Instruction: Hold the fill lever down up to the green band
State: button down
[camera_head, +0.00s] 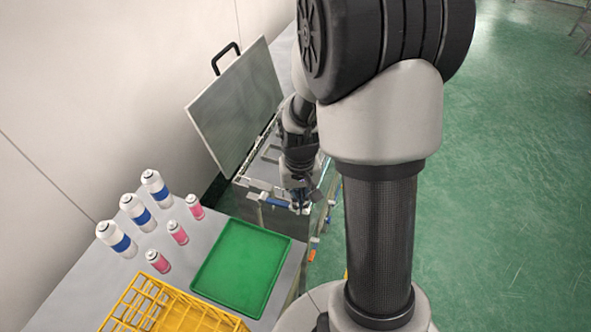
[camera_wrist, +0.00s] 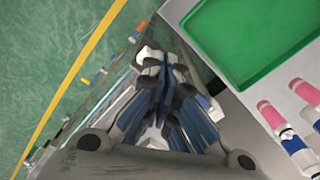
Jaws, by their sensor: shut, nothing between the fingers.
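My gripper (camera_head: 301,196) is at the front edge of the open-lidded machine (camera_head: 247,188), pointing down. In the wrist view my gripper (camera_wrist: 160,65) shows its blue and dark fingers closed together, with nothing seen between them. A small white part shows right by the fingertips; I cannot tell whether it is the fill lever or whether the fingers touch it. The fill lever and its green band cannot be made out in either view. My arm and fingers hide part of the machine's front.
The machine's grey lid (camera_head: 238,105) stands open. A green tray (camera_head: 241,266) lies on the table, with a yellow crate (camera_head: 168,308) in front. Several white-and-blue cans (camera_head: 137,212) and pink ones (camera_head: 178,232) stand at left. Green floor is free at right.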

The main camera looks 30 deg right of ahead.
jog(key=shift+s+f+b, duration=0.1)
jog(key=shift+f+b, duration=0.7)
jog(key=shift+f, duration=0.4)
notch_tip(320, 180, up, 9)
jog(key=p, duration=0.7)
jog(key=shift+r+p, duration=0.15)
jog(key=shift+p, duration=0.15)
jog(key=shift+r, duration=0.1)
jog(key=s+a+r+n+t+b, duration=0.4)
jog(key=s+a+r+b, duration=0.2)
jog(key=s+a+r, duration=0.5)
notch_tip(320, 180, up, 2)
jog(key=shift+s+r+t+b, duration=0.25)
jog(key=shift+s+t+b, duration=0.1)
jog(key=shift+s, duration=0.8)
